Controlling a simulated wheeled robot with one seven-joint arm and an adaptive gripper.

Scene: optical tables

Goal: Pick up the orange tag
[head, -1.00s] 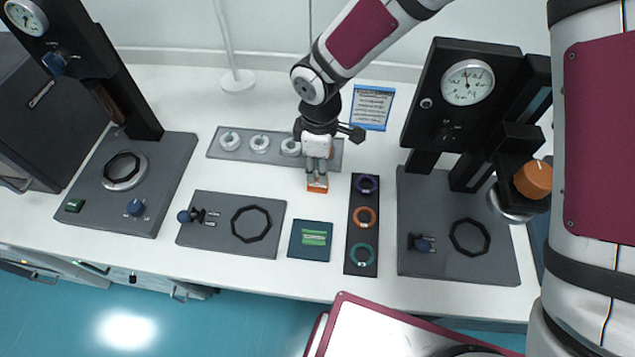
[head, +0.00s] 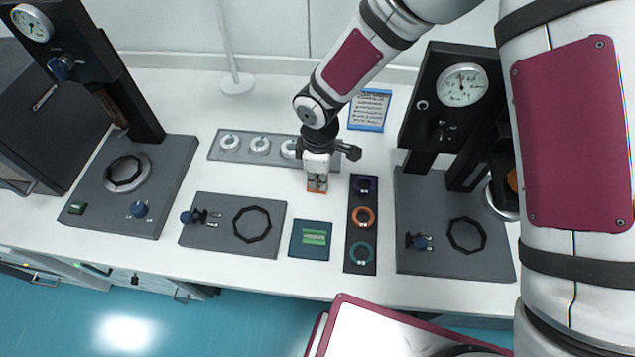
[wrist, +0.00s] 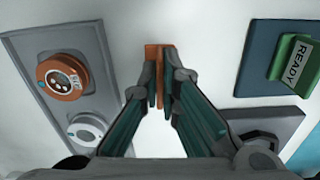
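The orange tag (head: 317,190) stands on the white bench, below my gripper in the head view. In the wrist view the orange tag (wrist: 160,58) is a thin upright strip between the fingertips, with a wider orange part beyond them. My gripper (head: 317,182) points down at the tag, its fingers hiding much of it. In the wrist view my gripper (wrist: 160,88) has one finger on each side of the strip, very close to it. I cannot tell whether both fingers press on it.
A grey tray (head: 212,150) with white rings lies behind; an orange-topped round piece (wrist: 62,77) sits on it in the wrist view. A blue-green pad (head: 297,248) with a green READY tag (head: 314,237) is in front. A black strip (head: 350,228) with coloured rings is to the right.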

